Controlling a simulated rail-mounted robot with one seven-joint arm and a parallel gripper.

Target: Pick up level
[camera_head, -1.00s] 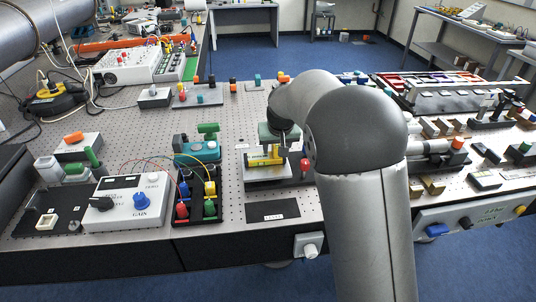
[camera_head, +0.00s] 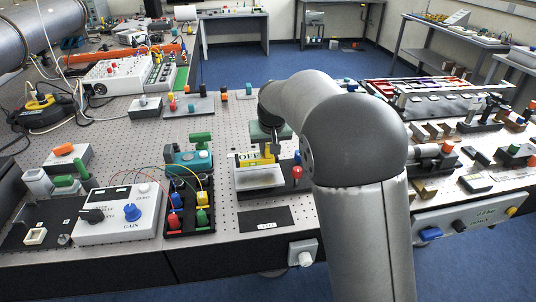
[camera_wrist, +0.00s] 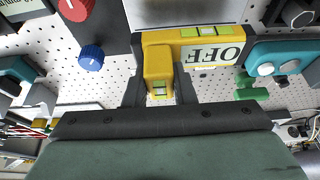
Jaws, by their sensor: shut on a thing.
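The level is a yellow bar with green vials and a white label reading "OFF". In the head view the level (camera_head: 249,159) is above a pale metal plate (camera_head: 258,180), apparently raised off it. In the wrist view the level (camera_wrist: 205,38) spans the upper middle, with a yellow block with a green vial projecting towards me. My gripper (camera_wrist: 159,90) is shut on this block, one dark finger on each side. In the head view my gripper (camera_head: 270,140) is at the level's right part, and my arm hides some of what is behind it.
A red knob (camera_head: 297,172) stands right of the plate. A teal device (camera_head: 188,160) and a rack of coloured plugs (camera_head: 190,207) stand to the left. A white GAIN box (camera_head: 118,214) is further left. Bare perforated tabletop (camera_head: 225,115) shows behind.

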